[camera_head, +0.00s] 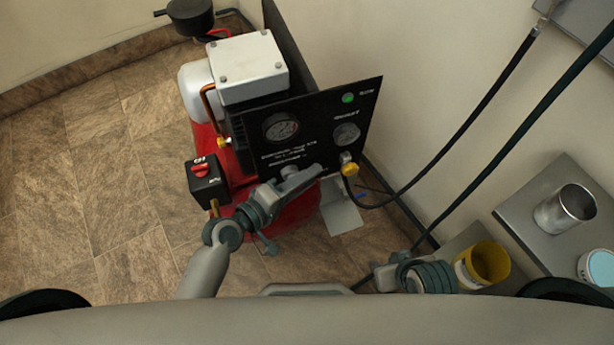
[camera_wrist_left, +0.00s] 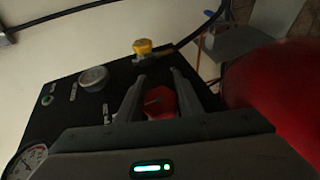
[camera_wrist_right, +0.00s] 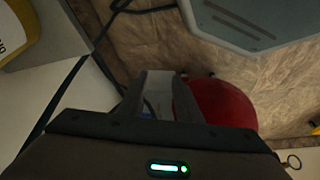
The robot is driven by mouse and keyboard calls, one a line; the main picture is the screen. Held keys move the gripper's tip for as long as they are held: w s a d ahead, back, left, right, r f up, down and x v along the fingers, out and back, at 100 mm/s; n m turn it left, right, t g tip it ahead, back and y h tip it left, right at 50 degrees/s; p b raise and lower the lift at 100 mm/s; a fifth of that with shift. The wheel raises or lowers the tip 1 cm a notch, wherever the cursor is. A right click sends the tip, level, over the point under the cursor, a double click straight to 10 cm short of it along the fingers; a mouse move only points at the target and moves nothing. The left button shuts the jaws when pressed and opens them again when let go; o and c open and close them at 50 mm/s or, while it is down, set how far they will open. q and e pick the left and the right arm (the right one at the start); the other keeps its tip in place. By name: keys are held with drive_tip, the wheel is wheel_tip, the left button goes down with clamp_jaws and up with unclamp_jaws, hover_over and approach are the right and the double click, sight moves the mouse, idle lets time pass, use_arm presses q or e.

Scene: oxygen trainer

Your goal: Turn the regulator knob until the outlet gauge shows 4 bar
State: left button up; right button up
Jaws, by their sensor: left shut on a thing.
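The black control panel (camera_head: 315,115) stands upright in front of the red compressor tank. It carries a large gauge (camera_head: 281,127) and a smaller gauge (camera_head: 346,133); their readings and labels are too small to make out. The smaller gauge also shows in the left wrist view (camera_wrist_left: 94,78). My left gripper (camera_head: 312,174) is at the lower part of the panel. In the left wrist view its fingers are shut on the red regulator knob (camera_wrist_left: 160,102). The arm hides the knob in the head view. My right gripper (camera_wrist_right: 158,95) is open and empty, low near the front right.
A yellow-handled valve (camera_head: 349,169) with a black hose sits right of my left gripper. A black switch box (camera_head: 208,185) with a red knob stands to its left. A metal cup (camera_head: 565,209) and a yellow container (camera_head: 484,264) are at the right. Floor at the left is free.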

drive_tip(key=s+d+f+g+p, duration=0.15)
drive_tip(key=f+p, duration=0.25)
drive_tip(key=f, duration=0.5)
drive_tip(key=s+d+f+p, duration=0.1)
drive_tip(key=d+f+p, duration=0.1)
drive_tip(key=f+p, duration=0.5)
drive_tip(key=w+a+r+t+y+p, duration=0.1)
drive_tip(key=w+a+r+t+p, duration=0.2)
drive_tip(key=w+a+t+p, duration=0.3)
use_arm(q)
drive_tip(key=shift+s+a+f+m+g+y+p, duration=0.1)
drive_tip(key=shift+a+f+m+g+y+p, duration=0.2)
drive_tip(key=shift+g+y+p, duration=0.75)
drive_tip(key=shift+s+a+f+m+g+y+p, duration=0.1)
drive_tip(key=shift+a+f+m+g+y+p, duration=0.25)
drive_tip(key=shift+y+p, duration=1.4)
drive_tip(key=shift+s+a+f+m+g+y+p, duration=0.15)
drive_tip(key=shift+f+m+g+y+p, duration=0.55)
drive_tip(key=shift+p, duration=1.2)
use_arm(e)
drive_tip(key=s+d+g+h, duration=0.1)
drive_tip(key=s+d+g, duration=0.2)
drive_tip(key=s, duration=0.9)
drive_tip(key=s+d+f+g+h, duration=0.1)
drive_tip(key=s+d+g, duration=0.3)
drive_tip(key=s, duration=0.8)
drive_tip(key=shift+d+f, duration=0.2)
drive_tip(key=shift+d, duration=0.55)
